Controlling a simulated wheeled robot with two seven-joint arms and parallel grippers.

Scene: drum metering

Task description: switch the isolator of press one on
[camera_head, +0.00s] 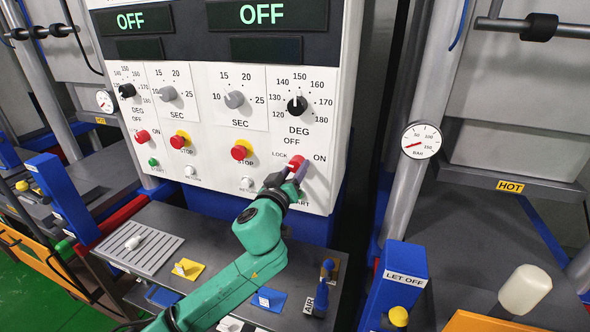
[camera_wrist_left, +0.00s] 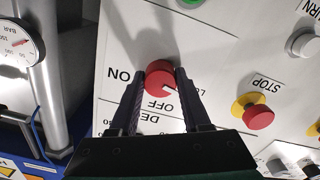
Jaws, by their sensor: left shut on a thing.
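The white control panel (camera_head: 215,118) carries two sets of dials and buttons. The right set's red isolator knob (camera_head: 296,161) sits among the labels OFF, ON and LOCK. My left gripper (camera_head: 290,173) is shut on this knob. In the left wrist view, the knob (camera_wrist_left: 158,76) is between my two fingers (camera_wrist_left: 160,78), and its white mark points to the lower right, toward the area between OFF and LOCK. The left set's red isolator knob (camera_head: 141,136) stands free. Both displays above (camera_head: 262,14) read OFF. My right gripper is not in view.
A red and yellow stop button (camera_head: 240,152) and a white return button (camera_head: 247,182) are left of the gripper. A pressure gauge (camera_head: 421,141) stands right.

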